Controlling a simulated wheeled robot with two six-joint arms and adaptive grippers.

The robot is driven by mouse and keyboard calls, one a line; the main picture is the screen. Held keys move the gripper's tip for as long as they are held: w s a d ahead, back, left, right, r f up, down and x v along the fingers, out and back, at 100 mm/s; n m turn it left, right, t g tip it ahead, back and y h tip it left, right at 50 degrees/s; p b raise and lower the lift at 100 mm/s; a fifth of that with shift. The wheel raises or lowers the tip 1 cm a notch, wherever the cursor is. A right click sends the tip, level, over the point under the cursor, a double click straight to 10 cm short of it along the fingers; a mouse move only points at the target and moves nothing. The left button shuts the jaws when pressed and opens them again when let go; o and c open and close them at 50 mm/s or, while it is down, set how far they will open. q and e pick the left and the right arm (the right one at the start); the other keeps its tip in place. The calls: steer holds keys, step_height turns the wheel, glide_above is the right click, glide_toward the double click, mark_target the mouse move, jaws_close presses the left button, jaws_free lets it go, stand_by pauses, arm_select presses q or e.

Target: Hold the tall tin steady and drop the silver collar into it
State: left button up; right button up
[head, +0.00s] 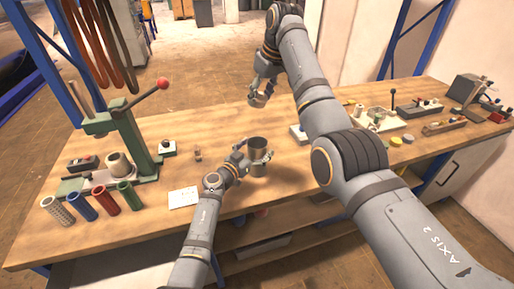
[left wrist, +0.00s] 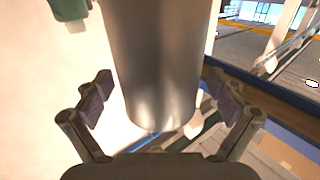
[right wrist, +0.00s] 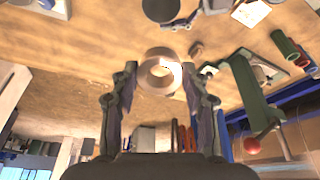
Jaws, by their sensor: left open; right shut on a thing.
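The tall tin (head: 258,144), a grey metal cylinder, stands upright near the table's front edge. My left gripper (head: 252,161) is open, with a finger on either side of the tin. In the left wrist view the tin (left wrist: 155,60) fills the space between the spread fingers, with gaps showing beside it. My right gripper (head: 260,99) is raised above the table, behind the tin. In the right wrist view it is shut on the silver collar (right wrist: 150,76), a pale ring held between the fingertips. The tin's dark round mouth (right wrist: 160,8) shows at that view's top edge, apart from the collar.
A green press (head: 130,140) with a red-knobbed lever stands at the left, with several coloured tubes (head: 105,198) before it. A white card (head: 183,197) lies left of my left gripper. Trays and fixtures (head: 380,118) fill the right side. Table behind the tin is mostly clear.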

arm_select(q)
steer(key=c, duration=1.3)
steer(key=shift+c, duration=0.2)
arm_select(e)
step_height(320, 180, down, 13)
stand_by(0.7)
steer(key=o, duration=1.4)
steer(key=shift+o, duration=0.2)
steer(key=v, duration=1.2)
